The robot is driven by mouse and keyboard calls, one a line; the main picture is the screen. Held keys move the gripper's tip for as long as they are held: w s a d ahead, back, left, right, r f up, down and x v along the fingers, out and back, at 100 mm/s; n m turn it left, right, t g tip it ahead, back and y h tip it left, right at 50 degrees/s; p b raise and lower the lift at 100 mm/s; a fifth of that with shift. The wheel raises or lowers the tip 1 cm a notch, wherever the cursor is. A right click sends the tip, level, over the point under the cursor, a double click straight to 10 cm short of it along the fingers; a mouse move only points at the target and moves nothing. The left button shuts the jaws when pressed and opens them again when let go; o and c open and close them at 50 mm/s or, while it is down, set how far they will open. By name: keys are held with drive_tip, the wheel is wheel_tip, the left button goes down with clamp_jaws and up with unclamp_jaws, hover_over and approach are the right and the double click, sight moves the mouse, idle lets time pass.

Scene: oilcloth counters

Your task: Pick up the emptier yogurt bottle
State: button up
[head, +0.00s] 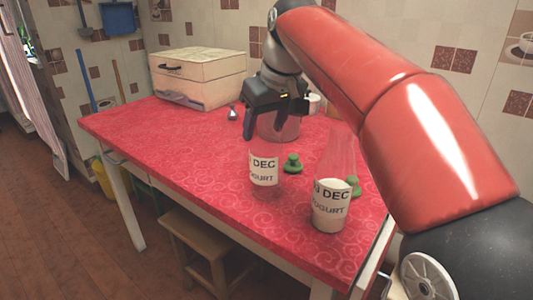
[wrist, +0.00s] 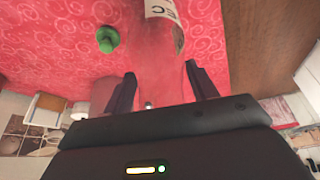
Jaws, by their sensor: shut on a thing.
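A clear yogurt bottle (head: 264,170) with a white label stands upright at the middle of the red counter and looks nearly empty. My gripper (head: 272,116) is above it, shut on its clear upper part. In the wrist view the bottle (wrist: 166,18) runs up between the two fingers of my gripper (wrist: 160,74), label at the top. A second yogurt bottle (head: 331,207) stands to the right and nearer, with white contents in its lower part and clear glass above. Whether the held bottle's base touches the counter is hard to tell.
A green stopper (head: 292,163) lies between the bottles; another (head: 354,186) is partly behind the right bottle. A metal pot (head: 286,128) and a white cup (head: 315,104) stand behind. A cream box (head: 198,78) is at the back left. The counter's left front (head: 190,155) is clear.

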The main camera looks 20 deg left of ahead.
drive_tip(key=c, duration=0.5)
drive_tip(key=shift+r, duration=0.1)
drive_tip(key=shift+c, duration=0.2)
